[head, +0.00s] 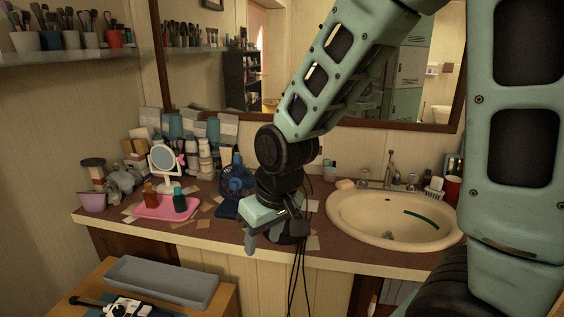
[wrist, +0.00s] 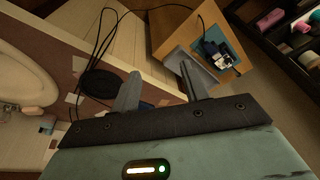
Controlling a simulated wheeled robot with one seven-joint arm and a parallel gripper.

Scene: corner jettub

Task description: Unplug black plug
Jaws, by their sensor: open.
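My gripper (head: 262,238) hangs over the front edge of the counter (head: 330,252), left of the sink. In the wrist view its two grey fingers (wrist: 158,88) stand apart with nothing between them. A small black and white item (head: 125,307) lies on the low wooden table at the bottom left, with a black elongated part (head: 87,301) at its left. The item also shows in the wrist view (wrist: 220,57), beyond my fingers, on a blue patch. I cannot tell which part is the black plug, or whether it is plugged in.
Thin black cables (head: 297,280) hang down the counter front. A grey tray (head: 160,284) lies on the low wooden table (head: 226,300). A blue fan (head: 236,182), a pink tray (head: 160,211) and a mirror (head: 165,158) stand left of my gripper. The sink (head: 350,213) is at right.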

